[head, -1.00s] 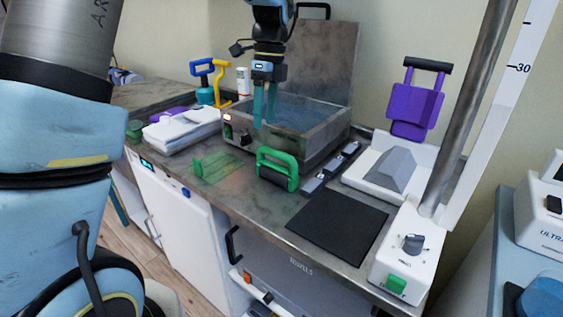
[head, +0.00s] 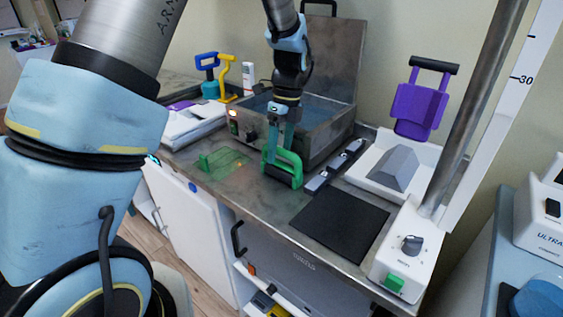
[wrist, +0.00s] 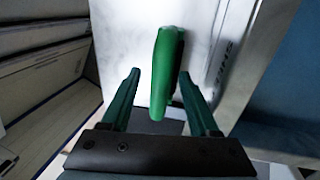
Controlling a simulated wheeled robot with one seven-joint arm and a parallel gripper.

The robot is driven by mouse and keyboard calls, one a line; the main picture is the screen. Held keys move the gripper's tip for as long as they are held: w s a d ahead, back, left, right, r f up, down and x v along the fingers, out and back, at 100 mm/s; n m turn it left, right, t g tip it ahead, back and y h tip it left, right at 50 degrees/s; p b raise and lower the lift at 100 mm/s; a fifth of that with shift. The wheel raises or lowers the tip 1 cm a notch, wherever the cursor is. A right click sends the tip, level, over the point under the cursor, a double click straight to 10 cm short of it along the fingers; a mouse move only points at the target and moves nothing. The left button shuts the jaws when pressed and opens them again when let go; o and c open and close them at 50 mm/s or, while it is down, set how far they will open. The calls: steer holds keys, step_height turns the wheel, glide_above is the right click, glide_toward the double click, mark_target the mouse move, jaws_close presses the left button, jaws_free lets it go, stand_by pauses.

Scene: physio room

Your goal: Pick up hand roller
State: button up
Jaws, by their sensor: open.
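The hand roller (head: 284,172) has a green handle frame around a black roller and stands on the grey metal counter. My gripper (head: 278,146) is open and low over it, its teal fingers reaching down at the green handle and partly hiding it. In the wrist view, the green handle (wrist: 166,70) shows between the two spread finger tips, with a visible gap on each side. I cannot tell whether a finger touches it.
A metal water bath (head: 327,138) stands right behind the roller. A low green holder (head: 222,159) lies to its left, a dark strip with grey pieces (head: 335,166) to its right. A black mat (head: 340,223) and a white knob box (head: 404,252) are nearer the counter's front right.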

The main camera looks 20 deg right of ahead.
steer(key=shift+a+f, duration=0.1)
steer(key=shift+f, duration=0.3)
jaws_close()
stand_by(0.4)
